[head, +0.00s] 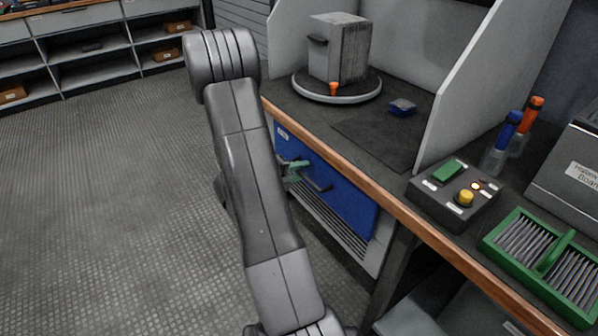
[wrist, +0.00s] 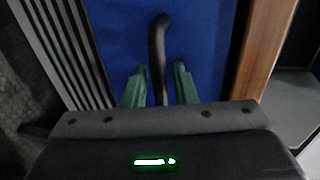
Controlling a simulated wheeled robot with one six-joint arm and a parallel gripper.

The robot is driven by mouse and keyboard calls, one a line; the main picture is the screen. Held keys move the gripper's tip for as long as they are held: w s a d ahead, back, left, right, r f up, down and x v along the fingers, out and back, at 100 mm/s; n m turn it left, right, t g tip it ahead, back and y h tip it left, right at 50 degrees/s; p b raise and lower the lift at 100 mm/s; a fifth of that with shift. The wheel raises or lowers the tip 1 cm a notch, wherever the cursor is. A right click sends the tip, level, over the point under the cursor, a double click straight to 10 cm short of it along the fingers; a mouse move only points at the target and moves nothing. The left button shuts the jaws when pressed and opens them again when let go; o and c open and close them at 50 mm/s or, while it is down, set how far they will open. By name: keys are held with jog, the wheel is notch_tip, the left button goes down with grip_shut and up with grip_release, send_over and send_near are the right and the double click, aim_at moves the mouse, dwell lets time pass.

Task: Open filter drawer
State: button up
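The filter drawer (head: 345,203) has a blue front under the bench top and looks flush with the cabinet. Its blue face also fills the middle of the wrist view (wrist: 205,40). A dark bar handle (head: 319,186) stands out from it; in the wrist view the handle (wrist: 158,45) runs down between my green fingertips. My gripper (head: 295,171) is at the drawer front, by the left end of the handle in the head view. In the wrist view my gripper (wrist: 160,84) is open, one finger on each side of the handle, with narrow gaps showing. My arm hides part of the cabinet's left side.
The wooden bench edge (head: 400,210) runs above the drawer. A slatted grille (head: 330,222) lies below it. On the bench stand a grey block (head: 340,48) on a round turntable, a control box (head: 455,196) and a green rack (head: 540,262). Open floor (head: 110,200) lies to the left.

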grip_shut()
jog(key=shift+a, duration=0.1)
jog(key=f+p+v, duration=0.2)
jog(key=p+v, duration=0.4)
jog(key=v, duration=0.6)
jog(key=a+f+p+v, duration=0.1)
jog(key=f+p+v, duration=0.2)
jog(key=v, duration=1)
jog(key=shift+s+p, duration=0.35)
jog(key=shift+p, duration=1.1)
jog(key=shift+f, duration=0.15)
jog(key=shift+o, duration=1.1)
grip_release()
